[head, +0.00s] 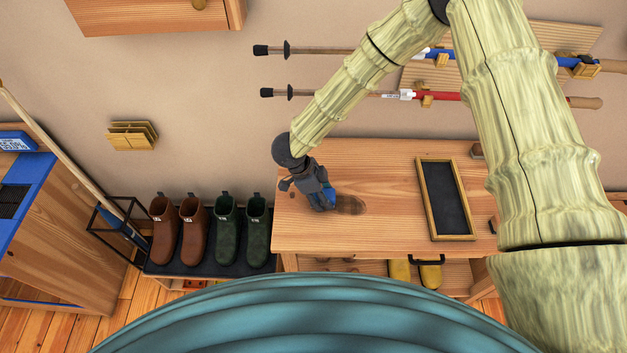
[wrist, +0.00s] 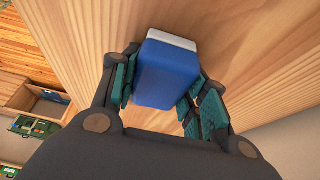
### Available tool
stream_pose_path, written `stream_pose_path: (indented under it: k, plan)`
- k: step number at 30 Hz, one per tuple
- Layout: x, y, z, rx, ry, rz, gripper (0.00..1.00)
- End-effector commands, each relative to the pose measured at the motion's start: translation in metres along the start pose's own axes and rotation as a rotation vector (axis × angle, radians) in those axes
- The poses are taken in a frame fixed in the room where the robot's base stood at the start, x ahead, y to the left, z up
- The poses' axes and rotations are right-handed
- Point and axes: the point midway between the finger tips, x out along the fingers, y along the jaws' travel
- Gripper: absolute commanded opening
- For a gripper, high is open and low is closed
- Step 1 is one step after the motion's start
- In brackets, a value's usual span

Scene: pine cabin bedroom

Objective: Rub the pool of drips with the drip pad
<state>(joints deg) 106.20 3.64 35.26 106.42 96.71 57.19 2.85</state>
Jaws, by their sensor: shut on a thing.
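The drip pad, a blue block with a white layer, shows in the wrist view (wrist: 168,70) between my fingers. In the head view its blue side (head: 330,197) shows beside my gripper (head: 319,196). My gripper is shut on the pad, fingers pointing down at the wooden bench top (head: 385,235). The pool of drips (head: 351,204) is a brown stain on the bench top, just right of the pad. Part of it may be hidden by the pad. I cannot tell whether the pad touches the wood. The stain does not show clearly in the wrist view.
A black board in a wooden frame (head: 443,199) lies on the right of the bench top. Brown boots (head: 166,232) and green boots (head: 228,232) stand on a dark mat to the left. Poles (head: 345,94) hang on the wall behind. The bench top's front middle is clear.

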Motion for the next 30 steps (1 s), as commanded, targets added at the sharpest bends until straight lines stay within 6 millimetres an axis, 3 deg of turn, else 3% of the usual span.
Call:
stream_pose_path:
  k: [6,10,30]
  plan:
    - [-0.003,0.002,0.013,0.009,0.001,0.006,0.14]
    - [-0.029,0.000,-0.001,0.014,0.001,0.004,0.14]
    - [-0.079,0.002,-0.026,0.018,0.001,0.009,0.14]
